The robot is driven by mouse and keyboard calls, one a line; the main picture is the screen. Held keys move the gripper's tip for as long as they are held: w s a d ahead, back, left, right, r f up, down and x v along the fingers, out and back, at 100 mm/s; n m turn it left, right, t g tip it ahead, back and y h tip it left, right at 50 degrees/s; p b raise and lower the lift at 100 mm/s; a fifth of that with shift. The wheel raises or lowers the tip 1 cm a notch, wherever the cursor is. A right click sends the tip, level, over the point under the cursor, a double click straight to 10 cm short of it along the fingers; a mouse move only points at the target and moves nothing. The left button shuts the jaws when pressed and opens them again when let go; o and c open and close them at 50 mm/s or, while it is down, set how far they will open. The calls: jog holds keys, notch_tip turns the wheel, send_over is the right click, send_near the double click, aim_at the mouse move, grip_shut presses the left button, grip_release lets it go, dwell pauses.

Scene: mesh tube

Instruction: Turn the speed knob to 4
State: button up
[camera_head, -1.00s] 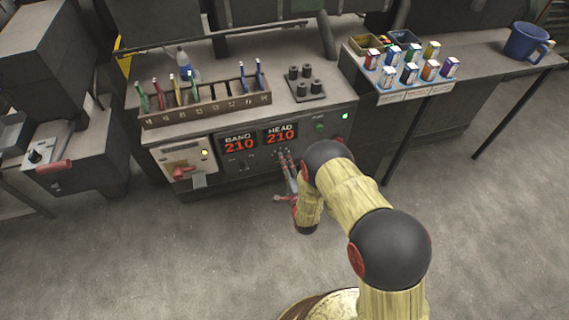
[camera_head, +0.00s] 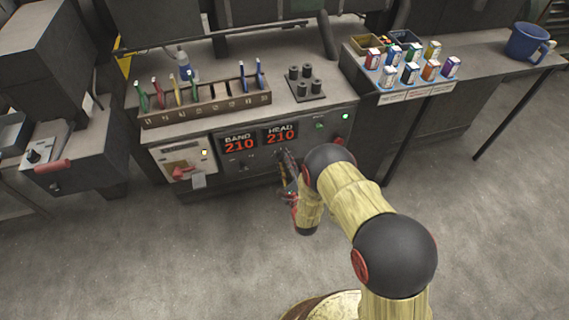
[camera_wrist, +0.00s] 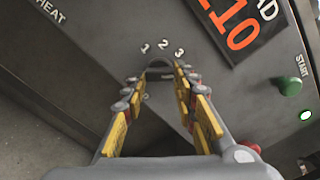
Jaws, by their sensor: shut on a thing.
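The speed knob (camera_wrist: 159,63) is a dark, rounded knob on the grey front panel. In the wrist view the printed numbers 1, 2 and 3 arc above it, and my fingers hide the panel around its lower sides. My gripper (camera_wrist: 160,76) has its yellow-padded fingers closed on the knob, one on each side. In the head view my gripper (camera_head: 285,164) reaches the panel below the red HEAD 210 display (camera_head: 281,136), and the knob is hidden there. The knob's pointer cannot be made out.
A green START button (camera_wrist: 290,86) and a lit green lamp (camera_wrist: 306,115) are at the right of the panel. The BAND display (camera_head: 239,144) and a red-handled switch (camera_head: 181,174) are to the left. Open floor lies in front.

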dwell(0.3)
jog(key=o, duration=1.1)
jog(key=shift+o, duration=0.3)
jog(key=v, duration=1.2)
